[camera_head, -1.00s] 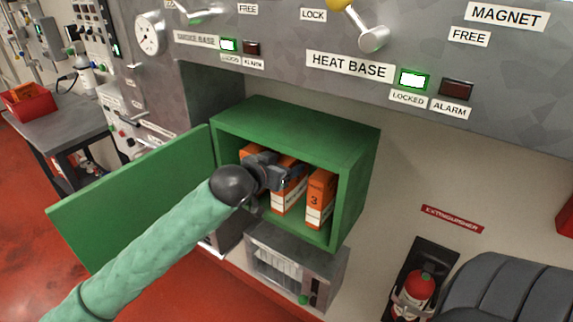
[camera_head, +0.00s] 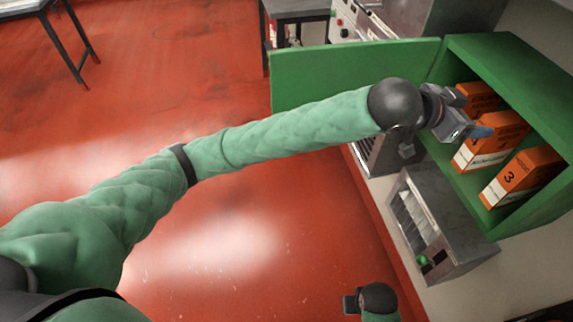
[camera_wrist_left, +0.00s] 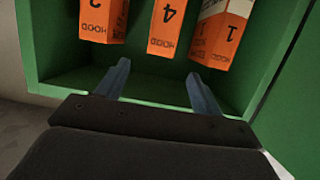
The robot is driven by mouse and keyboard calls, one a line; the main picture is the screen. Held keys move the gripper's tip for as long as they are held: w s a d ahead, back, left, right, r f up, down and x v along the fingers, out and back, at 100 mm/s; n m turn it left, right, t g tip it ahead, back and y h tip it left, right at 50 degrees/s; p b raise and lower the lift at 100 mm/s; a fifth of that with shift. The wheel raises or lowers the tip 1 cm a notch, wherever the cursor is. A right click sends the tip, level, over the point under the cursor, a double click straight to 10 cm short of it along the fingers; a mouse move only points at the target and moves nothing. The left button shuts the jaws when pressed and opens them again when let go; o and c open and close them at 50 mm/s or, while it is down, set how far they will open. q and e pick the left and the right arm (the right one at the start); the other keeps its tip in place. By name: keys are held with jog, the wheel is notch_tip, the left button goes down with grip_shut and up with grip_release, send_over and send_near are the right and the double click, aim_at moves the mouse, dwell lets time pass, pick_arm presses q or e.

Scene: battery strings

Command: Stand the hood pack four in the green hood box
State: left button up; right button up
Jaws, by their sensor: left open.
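The green hood box (camera_head: 485,222) stands open at the right in the head view. Inside it, hood pack four (camera_head: 490,140), an orange and white pack, stands upright between pack three (camera_head: 528,172) and pack one (camera_head: 478,97). In the left wrist view, pack four (camera_wrist_left: 167,25) shows its number upside down in the middle, with pack one (camera_wrist_left: 222,32) at its right. My left gripper (camera_head: 470,115) is open at the box's mouth. Its two fingers (camera_wrist_left: 160,88) point at pack four, one towards each side, with nothing between them. My right gripper (camera_head: 352,303) shows small at the bottom; its jaws are unclear.
The box's green door (camera_head: 340,75) is swung open to the left, behind my left arm. A grey metal unit with a green knob (camera_head: 440,225) sits below the box. The red floor (camera_head: 230,230) is clear.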

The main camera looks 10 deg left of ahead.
pick_arm(q)
jog(key=a+f+n+y, duration=0.2)
jog(key=a+f+n, duration=0.1)
jog(key=a+f, duration=0.55)
jog(key=a+f+n+t+y, duration=0.15)
jog(key=a+f, duration=0.35)
jog(key=f, duration=0.6)
jog(key=a+f+n+y, duration=0.35)
jog(key=a+f, duration=0.35)
jog(key=f, duration=0.3)
jog(key=s+a+f+n+g+y, duration=0.3)
jog(key=s+a+f+g+y, duration=0.2)
jog(key=s+a+f, duration=1.7)
notch_tip(320, 180, down, 2)
jog(key=shift+s+f+g, duration=0.1)
jog(key=shift+s+g, duration=0.35)
jog(key=shift+s, duration=0.75)
